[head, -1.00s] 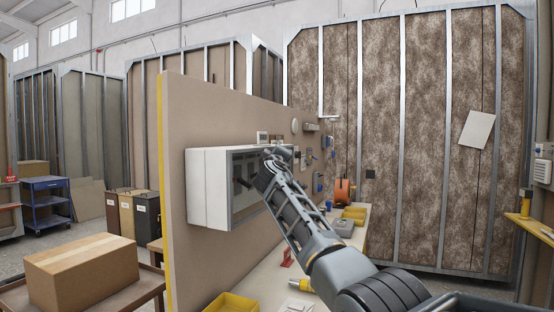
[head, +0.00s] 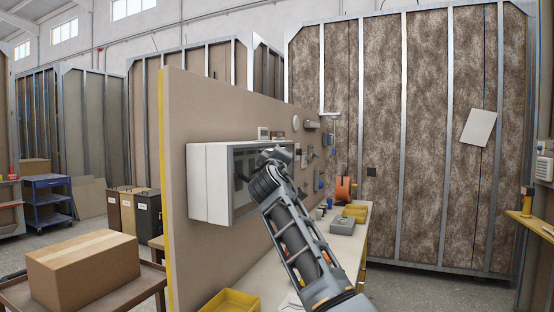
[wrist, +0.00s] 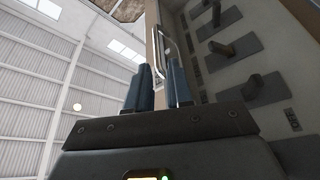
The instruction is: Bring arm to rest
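My arm (head: 300,240) reaches from the lower middle of the head view up to a white wall cabinet (head: 209,185) with a dark glazed front. My gripper (head: 272,158) is at the upper right of that front and hides part of it. In the wrist view the two blue-grey fingers (wrist: 160,66) stand apart with a gap between them. A bright metal handle (wrist: 187,42) shows just beyond the fingertips. I see no clear grip on it; whether a finger touches it is hard to tell. Several dark switches (wrist: 222,49) sit at the right.
A workbench (head: 345,245) runs below the panel wall, with a yellow bin (head: 232,302), a grey box (head: 342,225) and an orange reel (head: 344,189). A cardboard box (head: 84,272) stands on a table at the left. A blue cart (head: 48,202) is farther back.

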